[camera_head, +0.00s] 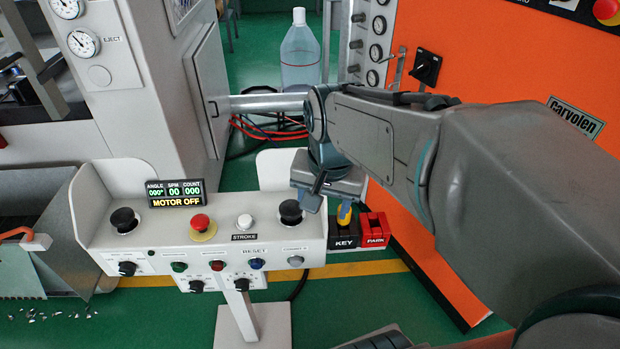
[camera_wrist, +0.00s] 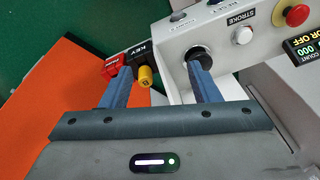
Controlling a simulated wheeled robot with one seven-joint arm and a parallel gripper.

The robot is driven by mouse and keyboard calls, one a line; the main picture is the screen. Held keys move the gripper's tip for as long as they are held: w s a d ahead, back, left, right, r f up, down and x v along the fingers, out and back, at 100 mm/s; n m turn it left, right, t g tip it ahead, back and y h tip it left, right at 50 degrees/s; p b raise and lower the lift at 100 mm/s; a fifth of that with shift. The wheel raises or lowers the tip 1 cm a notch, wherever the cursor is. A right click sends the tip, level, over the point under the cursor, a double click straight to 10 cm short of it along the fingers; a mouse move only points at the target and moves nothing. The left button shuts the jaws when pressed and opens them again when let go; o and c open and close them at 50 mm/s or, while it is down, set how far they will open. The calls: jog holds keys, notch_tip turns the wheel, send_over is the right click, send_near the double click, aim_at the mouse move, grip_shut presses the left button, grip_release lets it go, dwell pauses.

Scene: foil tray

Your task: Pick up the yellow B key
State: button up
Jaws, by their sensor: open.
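The yellow B key (camera_head: 344,215) stands at the black KEY holder (camera_head: 344,232) on the right end of the control panel. In the wrist view the yellow key (camera_wrist: 146,76) shows its round end with a dark mark, next to the KEY label. My gripper (camera_head: 327,203) is open and empty just above and beside the key. In the wrist view its two blue fingers (camera_wrist: 159,72) point toward the panel, with the key between their lines, nearer the left finger. I cannot tell how far the fingertips are from the key.
A red PARK block (camera_head: 374,229) adjoins the KEY holder on the right. A black palm button (camera_head: 290,211) is close to the left of my gripper; in the wrist view the right finger overlaps it. An orange machine wall (camera_head: 470,60) stands to the right.

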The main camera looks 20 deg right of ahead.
jog(key=w+d+f+m+g+b, duration=0.1)
jog(key=w+d+f+m+b, duration=0.1)
jog(key=w+d+m+b, duration=0.45)
jog(key=m+g, duration=0.1)
jog(key=m, duration=0.9)
send_over(342, 223)
jog(key=f, duration=0.3)
jog(key=f+b, duration=0.1)
jog(key=f, duration=0.2)
jog(key=w+f, duration=0.1)
jog(key=f, duration=0.2)
jog(key=shift+d+f, duration=0.2)
jog(key=shift+d, duration=0.2)
notch_tip(342, 223, down, 5)
jog(key=shift+w+d+f+b, duration=0.1)
jog(key=shift+w+b, duration=0.05)
jog(key=shift+b, duration=0.55)
jog(key=c, duration=1.1)
